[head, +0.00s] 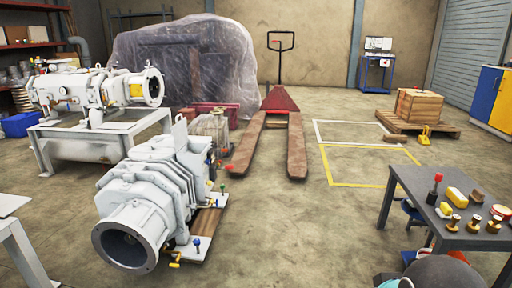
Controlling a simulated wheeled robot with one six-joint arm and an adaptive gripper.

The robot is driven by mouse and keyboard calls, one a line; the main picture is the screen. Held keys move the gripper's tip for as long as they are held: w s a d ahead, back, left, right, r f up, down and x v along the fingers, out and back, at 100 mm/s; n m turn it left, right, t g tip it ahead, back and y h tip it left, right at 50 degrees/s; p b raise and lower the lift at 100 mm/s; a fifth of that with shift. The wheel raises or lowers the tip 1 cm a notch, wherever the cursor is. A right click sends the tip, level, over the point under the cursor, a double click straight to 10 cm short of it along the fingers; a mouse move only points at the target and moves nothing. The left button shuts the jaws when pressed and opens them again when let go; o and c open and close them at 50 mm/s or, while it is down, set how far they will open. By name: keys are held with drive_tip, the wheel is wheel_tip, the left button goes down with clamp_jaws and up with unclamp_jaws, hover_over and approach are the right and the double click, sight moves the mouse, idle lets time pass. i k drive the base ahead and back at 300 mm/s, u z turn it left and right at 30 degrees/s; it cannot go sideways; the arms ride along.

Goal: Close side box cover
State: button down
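A large white screw vacuum pump (150,195) stands on the floor at the left front, with its round flanged opening (125,246) facing me. Small red, blue and yellow fittings show along its right side, near a brown and white base plate (205,232). A second white pump (95,88) lies on a white stand (110,135) behind it. I cannot make out a side box or its cover on either pump at this size, nor whether one is open. My gripper does not show in the head view.
A dark table (430,205) at the right carries a red-topped tool and several brass and yellow parts. A red pallet jack (281,105) with brown forks stands at the back. A wooden crate (418,105) sits on a pallet. The middle floor is clear.

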sight(180, 132)
drive_tip(key=i, duration=0.45)
drive_tip(key=u, duration=2.55)
drive_tip(key=i, duration=2.65)
drive_tip(key=z, duration=2.6)
drive_tip(key=i, duration=0.5)
